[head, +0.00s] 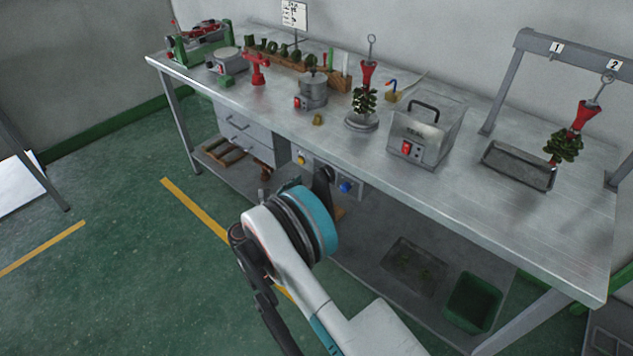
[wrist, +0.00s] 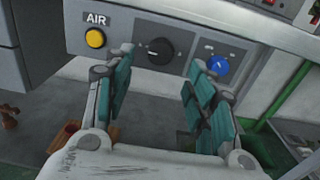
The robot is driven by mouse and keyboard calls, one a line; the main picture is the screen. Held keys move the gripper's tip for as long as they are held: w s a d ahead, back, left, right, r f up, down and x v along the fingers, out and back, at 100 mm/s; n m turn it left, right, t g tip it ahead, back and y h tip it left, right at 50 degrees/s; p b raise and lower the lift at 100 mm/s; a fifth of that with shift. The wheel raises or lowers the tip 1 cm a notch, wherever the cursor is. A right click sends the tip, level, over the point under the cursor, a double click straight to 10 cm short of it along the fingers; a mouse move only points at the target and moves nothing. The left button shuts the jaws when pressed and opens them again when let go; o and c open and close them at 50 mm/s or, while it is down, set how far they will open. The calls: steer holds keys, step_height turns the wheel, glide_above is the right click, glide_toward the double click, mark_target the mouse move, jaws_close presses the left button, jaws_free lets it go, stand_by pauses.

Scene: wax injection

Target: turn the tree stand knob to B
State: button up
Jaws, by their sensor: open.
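A grey control panel under the bench's front edge carries a black rotary knob (wrist: 160,51) with a pale pointer mark toward the left. To its right is a blue knob (wrist: 218,66) with a small white mark; it also shows in the head view (head: 345,187). The lettering around both knobs is too small to read, so I cannot tell which is labelled for the tree stand. My gripper (wrist: 159,66) is open and empty, with its teal-padded fingers either side of the black knob in the wrist view. I cannot tell if they touch it. In the head view my arm hides much of this area.
A yellow button (wrist: 95,38) under an AIR label sits left of the knobs. A drawer unit (head: 245,135) stands left of the panel. The metal bench top (head: 480,195) overhangs above, holding wax trees and devices. A lower shelf (head: 365,250) lies below.

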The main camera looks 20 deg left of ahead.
mark_target(319, 176)
steer(key=shift+b+x, duration=0.8)
steer(key=shift+x, duration=2.4)
steer(key=c, duration=1.1)
